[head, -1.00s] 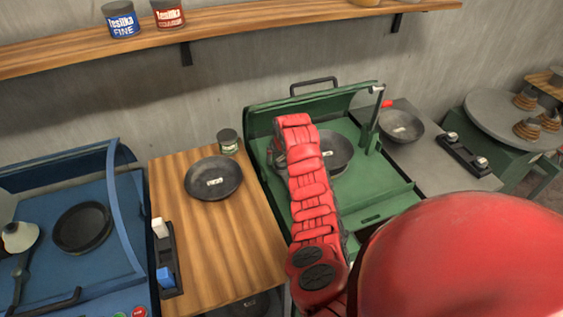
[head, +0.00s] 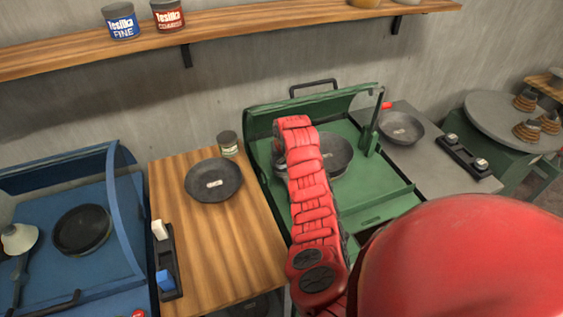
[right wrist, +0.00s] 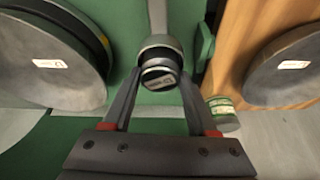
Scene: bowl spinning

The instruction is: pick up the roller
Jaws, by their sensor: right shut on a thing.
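The roller (right wrist: 158,52) is a grey piece with a round dark end and a label, seen in the right wrist view. My right gripper (right wrist: 160,76) has its two fingers on either side of that end and is shut on it. In the head view my right gripper (head: 280,148) is mostly hidden behind my red arm, at the left side of the green machine (head: 395,190). The roller cannot be made out there. My left gripper is in neither view.
A dark bowl (head: 337,153) sits in the green machine, close to my arm. Another bowl (head: 213,180) and a small can (head: 228,143) stand on the wooden table (head: 225,245). The blue machine (head: 95,260) is at the left, a grey table (head: 430,155) at the right.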

